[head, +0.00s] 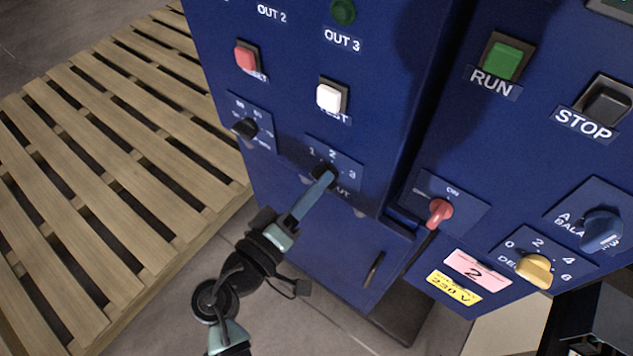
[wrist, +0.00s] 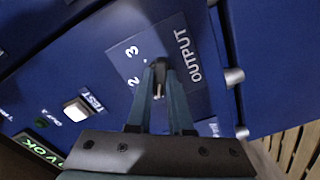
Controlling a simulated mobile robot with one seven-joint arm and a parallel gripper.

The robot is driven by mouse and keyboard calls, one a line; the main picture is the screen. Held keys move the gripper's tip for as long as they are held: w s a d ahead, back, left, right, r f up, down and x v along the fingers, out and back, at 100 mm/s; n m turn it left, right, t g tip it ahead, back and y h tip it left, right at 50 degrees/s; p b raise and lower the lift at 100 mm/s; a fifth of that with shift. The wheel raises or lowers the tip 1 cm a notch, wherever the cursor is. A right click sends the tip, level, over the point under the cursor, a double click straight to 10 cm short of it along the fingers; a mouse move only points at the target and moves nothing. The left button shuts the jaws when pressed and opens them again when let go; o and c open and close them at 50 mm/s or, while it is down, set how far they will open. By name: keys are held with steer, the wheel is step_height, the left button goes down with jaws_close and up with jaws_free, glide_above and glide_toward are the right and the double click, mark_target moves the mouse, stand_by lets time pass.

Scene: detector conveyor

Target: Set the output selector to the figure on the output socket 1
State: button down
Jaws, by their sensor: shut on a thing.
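The output selector is a small black knob (head: 322,173) on a blue plate (head: 345,169) marked 1, 2, 3. The knob also shows in the wrist view (wrist: 160,68), beside the word OUTPUT and the figures 2 and 3. My gripper (head: 327,179) is shut on this knob, with one finger on each side in the wrist view (wrist: 160,78). The fingers partly cover the knob, so I cannot tell which figure it points to. Labels OUT 2 and OUT 3 show at the top of the cabinet in the head view. Output socket 1 is not visible.
A white TEST button (head: 331,97) and a red button (head: 247,57) sit above the selector. Another black knob (head: 245,128) is to its left. A red switch (head: 439,212), a yellow knob (head: 535,270) and a blue knob (head: 602,230) are to the right. A wooden pallet (head: 110,150) lies left.

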stand_by(0.3)
steer(key=c, duration=0.8)
jaws_free()
steer(key=b+v, duration=0.2)
steer(key=v, duration=1.1)
